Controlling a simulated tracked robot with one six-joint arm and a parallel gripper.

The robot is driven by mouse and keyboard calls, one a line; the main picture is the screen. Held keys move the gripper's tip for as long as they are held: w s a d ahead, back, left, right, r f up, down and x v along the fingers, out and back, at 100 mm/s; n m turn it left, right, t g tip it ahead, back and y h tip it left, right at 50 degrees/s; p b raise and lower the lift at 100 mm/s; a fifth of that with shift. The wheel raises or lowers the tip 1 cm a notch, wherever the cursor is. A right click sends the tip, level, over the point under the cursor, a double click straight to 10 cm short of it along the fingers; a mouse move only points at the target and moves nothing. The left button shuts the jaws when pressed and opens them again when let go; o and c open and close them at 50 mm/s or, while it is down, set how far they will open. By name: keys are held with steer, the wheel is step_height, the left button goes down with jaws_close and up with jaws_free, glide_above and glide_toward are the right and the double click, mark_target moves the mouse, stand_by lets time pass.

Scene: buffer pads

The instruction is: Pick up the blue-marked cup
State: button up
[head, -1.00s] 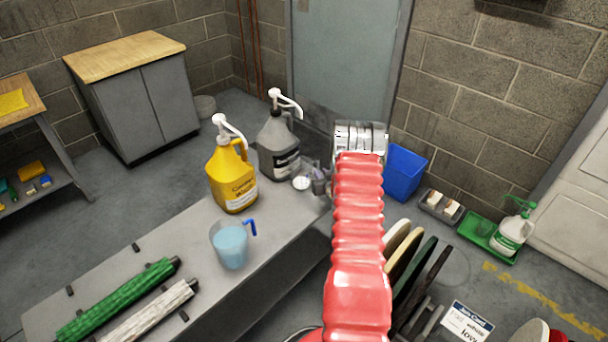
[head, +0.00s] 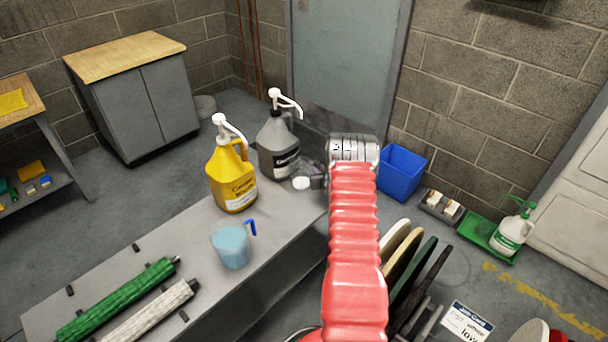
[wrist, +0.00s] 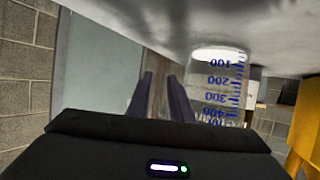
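The blue-marked cup (wrist: 218,85) is clear, with blue numbers and lines. It appears upside down in the wrist view, whitish at its base against the grey bench top. In the head view, a small pale round cup (head: 301,183) near the bench's far end seems to be the same one. My gripper (wrist: 163,85) is open, its two dark fingers apart with nothing seen between them. The cup is beside the fingers, to their right in the wrist view, not between them. In the head view my gripper is mostly hidden behind my red arm.
A yellow jug (head: 231,178) and a grey jug (head: 278,150), both with pumps, stand close by on the bench (head: 285,235). A blue-handled measuring jug (head: 231,247) of blue liquid stands nearer. Green (head: 115,300) and white (head: 150,312) rollers lie front left. A blue bin (head: 402,173) is beyond.

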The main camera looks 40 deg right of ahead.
steer(key=shift+w+d+f, duration=0.25)
steer(key=shift+w, duration=0.25)
jaws_close()
stand_by(0.4)
